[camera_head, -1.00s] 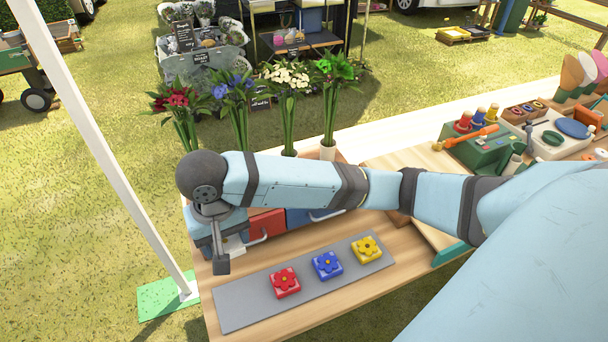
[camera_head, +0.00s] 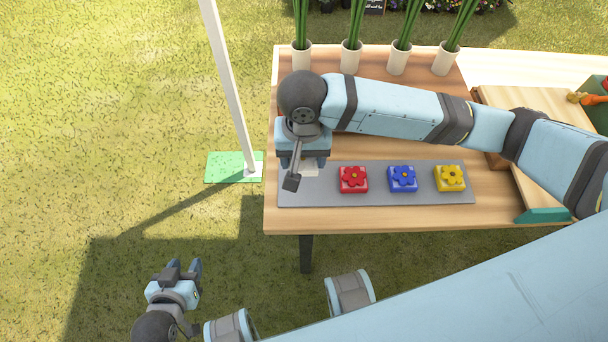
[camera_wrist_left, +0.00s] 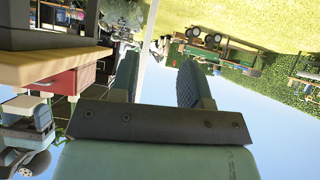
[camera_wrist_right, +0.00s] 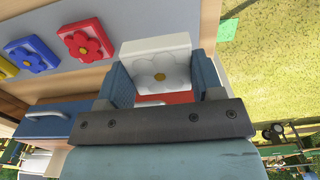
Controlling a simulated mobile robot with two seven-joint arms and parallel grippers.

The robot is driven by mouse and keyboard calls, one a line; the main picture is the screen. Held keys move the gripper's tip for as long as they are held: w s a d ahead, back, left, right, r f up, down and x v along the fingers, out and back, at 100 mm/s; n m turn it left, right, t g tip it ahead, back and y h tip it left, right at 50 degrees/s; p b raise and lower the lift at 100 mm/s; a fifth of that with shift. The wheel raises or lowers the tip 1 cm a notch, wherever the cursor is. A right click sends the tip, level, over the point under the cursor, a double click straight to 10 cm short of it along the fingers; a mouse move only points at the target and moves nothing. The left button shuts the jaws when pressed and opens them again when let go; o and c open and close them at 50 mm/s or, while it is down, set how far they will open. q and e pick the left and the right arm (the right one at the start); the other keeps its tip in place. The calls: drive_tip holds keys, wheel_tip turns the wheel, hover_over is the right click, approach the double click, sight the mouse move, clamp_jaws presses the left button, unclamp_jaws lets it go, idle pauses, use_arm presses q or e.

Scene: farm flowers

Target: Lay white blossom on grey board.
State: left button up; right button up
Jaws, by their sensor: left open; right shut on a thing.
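The white blossom (camera_wrist_right: 157,62) is a white square block with a flower, between my right gripper's fingers in the right wrist view. My right gripper (camera_head: 303,168) is shut on it at the left end of the grey board (camera_head: 325,195). Only a pale bit of the blossom (camera_head: 311,171) shows in the head view; I cannot tell if it touches the board. The red blossom (camera_head: 353,179), blue blossom (camera_head: 402,179) and yellow blossom (camera_head: 450,178) sit in a row on the board. My left gripper (camera_head: 184,268) is open and empty, off the table's front left.
Several white vases (camera_head: 350,57) with green stems stand along the back of the wooden table (camera_head: 400,219). A white post (camera_head: 230,90) on a green base (camera_head: 222,167) stands left of the table. A wooden board (camera_head: 545,125) lies at the right.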

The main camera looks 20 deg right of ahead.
sight(303, 182)
wheel_tip(303, 182, down, 8)
drive_tip(key=shift+r+b, duration=0.25)
drive_tip(key=shift+b, duration=0.3)
drive_tip(key=o, duration=0.9)
wheel_tip(303, 182, up, 12)
drive_tip(key=shift+r+p, duration=0.1)
drive_tip(key=shift+p, duration=1.1)
drive_tip(key=shift+s, duration=0.1)
